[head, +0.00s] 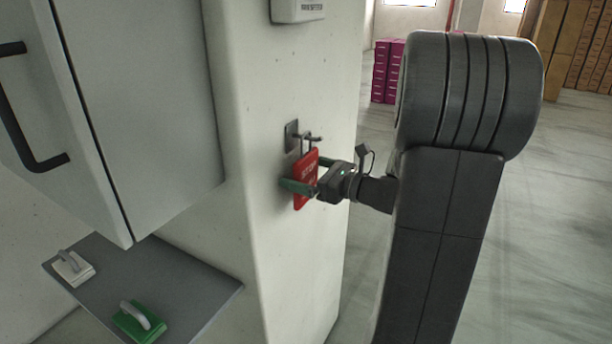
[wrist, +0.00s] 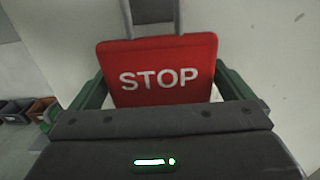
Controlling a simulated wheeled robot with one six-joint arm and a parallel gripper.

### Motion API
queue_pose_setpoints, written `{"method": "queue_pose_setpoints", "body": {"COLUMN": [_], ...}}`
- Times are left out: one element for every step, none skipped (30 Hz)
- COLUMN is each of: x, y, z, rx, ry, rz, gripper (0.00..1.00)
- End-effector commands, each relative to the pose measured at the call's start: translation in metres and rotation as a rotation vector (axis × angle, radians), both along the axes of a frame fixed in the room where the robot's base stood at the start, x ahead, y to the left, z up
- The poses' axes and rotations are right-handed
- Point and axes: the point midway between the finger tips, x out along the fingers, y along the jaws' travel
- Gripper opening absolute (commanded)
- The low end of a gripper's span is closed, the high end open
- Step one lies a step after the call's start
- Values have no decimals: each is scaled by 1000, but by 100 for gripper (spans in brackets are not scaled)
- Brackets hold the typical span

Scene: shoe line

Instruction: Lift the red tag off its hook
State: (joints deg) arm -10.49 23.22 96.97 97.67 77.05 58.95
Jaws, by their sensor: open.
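The red tag (head: 306,174) with white STOP lettering hangs from a metal hook (head: 307,139) on the white pillar. In the wrist view the red tag (wrist: 160,72) fills the middle, with a grey hanger strip (wrist: 153,14) above it. My gripper (head: 312,174) is open, its green fingers on either side of the tag. In the wrist view my gripper (wrist: 165,95) has one finger at the tag's left edge and one at its right. Whether the fingers touch the tag cannot be told. The tag's lower part is hidden behind my gripper body in the wrist view.
A grey cabinet (head: 140,90) with a dark handle is at the left. Below it a grey shelf (head: 205,300) holds a white-grey block (head: 70,268) and a green block (head: 138,322) with handles. A white box (head: 297,10) is above the hook. Open floor lies to the right.

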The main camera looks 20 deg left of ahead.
Motion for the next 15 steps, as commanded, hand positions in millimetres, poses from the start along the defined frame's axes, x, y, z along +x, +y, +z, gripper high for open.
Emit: {"method": "queue_pose_setpoints", "body": {"x": [0,0,0,0,0,0,0,0,0,0,0,0,0,0,0], "y": [0,0,0,0,0,0,0,0,0,0,0,0,0,0,0], "z": [0,0,0,0,0,0,0,0,0,0,0,0,0,0,0], "rx": [0,0,0,0,0,0,0,0,0,0,0,1,1,1,1], "ry": [0,0,0,0,0,0,0,0,0,0,0,0,0,0,0], "rz": [0,0,0,0,0,0,0,0,0,0,0,0,0,0,0], "gripper": [100,100,100,100,96,88,82,76,69,67,67,67,67,67,67]}}
